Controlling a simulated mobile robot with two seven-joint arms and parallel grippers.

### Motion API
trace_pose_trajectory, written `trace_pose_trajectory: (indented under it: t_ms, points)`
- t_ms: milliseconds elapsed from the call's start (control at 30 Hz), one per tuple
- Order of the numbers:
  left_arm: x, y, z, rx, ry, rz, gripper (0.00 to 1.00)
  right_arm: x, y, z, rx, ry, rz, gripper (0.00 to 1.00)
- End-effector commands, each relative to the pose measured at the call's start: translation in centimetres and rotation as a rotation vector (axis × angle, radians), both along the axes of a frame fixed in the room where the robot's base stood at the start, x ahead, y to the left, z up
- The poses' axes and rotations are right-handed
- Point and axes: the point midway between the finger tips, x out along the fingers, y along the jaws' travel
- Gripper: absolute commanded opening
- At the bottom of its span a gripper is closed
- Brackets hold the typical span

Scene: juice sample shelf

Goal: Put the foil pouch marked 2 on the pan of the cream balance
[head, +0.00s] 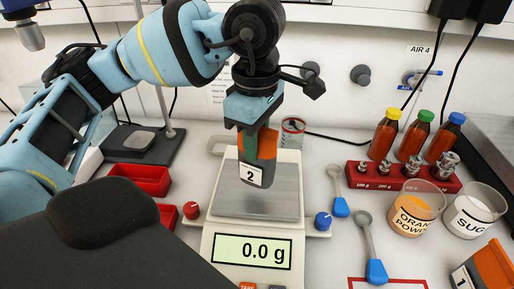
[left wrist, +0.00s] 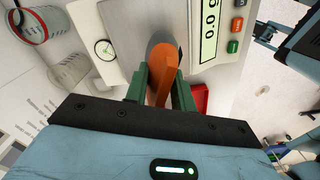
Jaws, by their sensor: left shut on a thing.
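My left gripper (head: 262,142) points down over the cream balance (head: 210,228). Its green fingers are shut on the foil pouch marked 2 (head: 257,172), which is orange and grey with a white label. The pouch hangs upright in front of the steel pan (head: 285,190); I cannot tell the exact gap beneath it. The balance display (head: 252,251) reads 0.0 g. In the left wrist view the orange pouch (left wrist: 166,68) sits between the fingers, with the balance behind it. My right gripper is not in view.
Red trays (head: 140,179) lie left of the balance. Spoons with blue handles (head: 376,271), a red weight block (head: 385,183), beakers (head: 474,210) and capped bottles (head: 383,138) stand to the right. Another pouch, marked 1 (head: 487,268), is at the lower right.

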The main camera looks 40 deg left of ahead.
Motion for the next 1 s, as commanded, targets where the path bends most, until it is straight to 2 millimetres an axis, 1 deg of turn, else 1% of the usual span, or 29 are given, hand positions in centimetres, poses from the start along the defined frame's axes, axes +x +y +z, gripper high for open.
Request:
trace_pose_trajectory:
  t_ms: [100, 267, 367, 500, 633, 1000]
  points:
    - [0.8, 0.4, 0.0, -0.001, -0.001, 0.000, 0.00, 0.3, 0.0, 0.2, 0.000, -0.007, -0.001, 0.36]
    - [1.0, 0.5, 0.0, -0.001, -0.001, -0.002, 0.00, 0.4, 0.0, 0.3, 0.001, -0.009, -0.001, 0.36]
    - [1.6, 0.9, -0.1, 0.000, -0.001, 0.002, 0.00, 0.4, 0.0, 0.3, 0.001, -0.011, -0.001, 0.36]
    - [1.6, 1.0, -2.1, 0.001, 0.000, -0.001, 0.00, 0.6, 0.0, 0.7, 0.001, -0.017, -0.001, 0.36]
    - [1.6, 1.0, -3.3, 0.000, -0.002, 0.001, 0.00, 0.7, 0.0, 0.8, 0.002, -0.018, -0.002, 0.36]
    - [1.6, 1.0, -3.9, 0.000, 0.000, 0.001, 0.00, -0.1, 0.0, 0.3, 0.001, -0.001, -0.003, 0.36]
